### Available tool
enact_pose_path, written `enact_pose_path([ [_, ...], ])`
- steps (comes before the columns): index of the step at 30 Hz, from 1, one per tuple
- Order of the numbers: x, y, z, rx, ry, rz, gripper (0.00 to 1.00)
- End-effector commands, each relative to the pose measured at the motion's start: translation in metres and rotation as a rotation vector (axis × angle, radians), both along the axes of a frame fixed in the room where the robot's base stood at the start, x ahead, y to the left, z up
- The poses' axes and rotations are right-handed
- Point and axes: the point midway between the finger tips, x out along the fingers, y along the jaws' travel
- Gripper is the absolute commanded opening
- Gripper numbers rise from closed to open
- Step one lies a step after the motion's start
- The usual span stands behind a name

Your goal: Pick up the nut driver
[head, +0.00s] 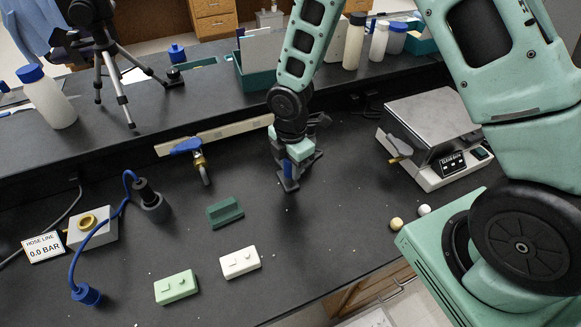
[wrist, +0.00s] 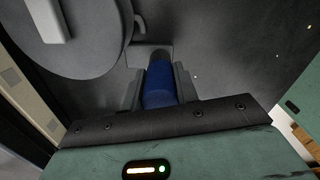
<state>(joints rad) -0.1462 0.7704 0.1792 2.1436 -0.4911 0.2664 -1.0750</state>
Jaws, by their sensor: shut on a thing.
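The nut driver's blue handle (wrist: 158,85) sits between the two fingers in the wrist view, with a dark part at its far end. My gripper (wrist: 160,88) is shut on this handle. In the head view my gripper (head: 288,182) points down low over the black bench, near its middle. A little blue shows between the fingers there, but most of the nut driver is hidden. I cannot tell whether it touches the bench.
A green block (head: 225,212), a white box (head: 240,262) and a pale green box (head: 176,287) lie front left. A blue-handled valve (head: 188,147) and blue hose (head: 103,225) are left. A steel-topped device (head: 432,125) stands right. Two small balls (head: 396,224) lie near the front edge.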

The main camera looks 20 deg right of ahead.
Motion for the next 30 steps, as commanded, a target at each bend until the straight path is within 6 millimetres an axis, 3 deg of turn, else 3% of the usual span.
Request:
enact_pose_path([
  [5,0.001,0.000,0.014,0.001,-0.004,-0.002,0.02],
  [18,0.001,0.000,0.091,0.001,-0.003,-0.001,0.02],
  [30,0.000,0.000,0.100,0.000,0.000,0.000,0.02],
])
